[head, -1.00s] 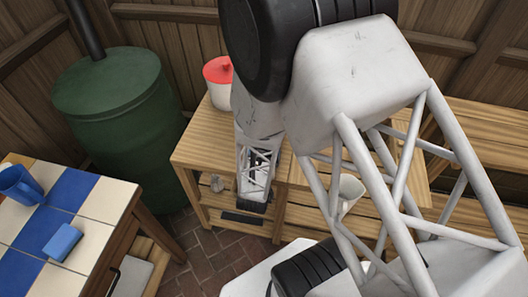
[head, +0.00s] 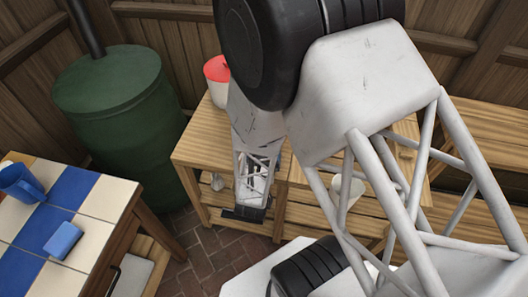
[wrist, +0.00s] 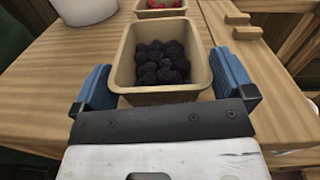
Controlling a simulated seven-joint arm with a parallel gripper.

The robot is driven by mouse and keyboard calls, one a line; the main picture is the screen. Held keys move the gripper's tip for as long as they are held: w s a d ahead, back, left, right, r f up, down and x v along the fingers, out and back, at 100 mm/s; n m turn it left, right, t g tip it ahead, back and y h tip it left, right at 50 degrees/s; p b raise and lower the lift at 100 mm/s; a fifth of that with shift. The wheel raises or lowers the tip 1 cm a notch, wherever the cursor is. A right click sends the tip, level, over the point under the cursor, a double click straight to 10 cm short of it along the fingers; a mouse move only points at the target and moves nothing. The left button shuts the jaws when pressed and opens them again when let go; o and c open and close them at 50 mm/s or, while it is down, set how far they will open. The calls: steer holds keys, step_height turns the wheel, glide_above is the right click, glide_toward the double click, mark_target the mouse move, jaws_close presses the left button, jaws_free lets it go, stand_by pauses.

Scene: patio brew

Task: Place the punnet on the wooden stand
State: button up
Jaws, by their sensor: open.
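A tan punnet (wrist: 124,75) of blackberries stands upright on the wooden table top in the wrist view. My gripper (wrist: 163,78) is open, with one blue finger on each side of the punnet's near end. I cannot tell whether either finger touches it. In the head view my arm hides the punnet and the fingers. A second tan punnet (wrist: 146,12) with red berries stands behind the first. I cannot clearly make out a separate wooden stand; slatted wooden furniture (head: 200,150) is under and beside my arm.
A white pot with a red lid (head: 217,70) stands at the table's back left. A white cup (head: 352,190) shows behind my arm. Small wooden pieces (wrist: 236,17) lie right of the punnets. A tiled table (head: 98,200) with a blue mug (head: 20,182) and blue block (head: 63,240) is at left.

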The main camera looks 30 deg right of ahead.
steer(key=v, duration=0.9)
stand_by(0.5)
steer(key=shift+s+a, duration=0.2)
stand_by(0.6)
steer(key=w+a+r+n+y, duration=0.5)
steer(key=w+r+n+y, duration=0.1)
steer(key=w+r+n, duration=0.3)
steer(key=w+a+r+n+g+y, duration=0.1)
steer(key=a+r+n+g+y, duration=0.15)
steer(key=r+n, duration=0.35)
steer(key=w+a+r+n+g+y, duration=0.1)
steer(key=a+r+n+y, duration=0.2)
steer(key=n, duration=0.4)
steer(key=s+d+r+n+g, duration=0.2)
steer(key=s+r+n+g, duration=0.1)
steer(key=s+r+n, duration=0.5)
steer(key=s+d+r+n+g, duration=0.2)
steer(key=s+r+n+g, duration=0.2)
steer(key=s+r+n, duration=0.5)
step_height(320, 180, up, 3)
steer(key=n, duration=0.4)
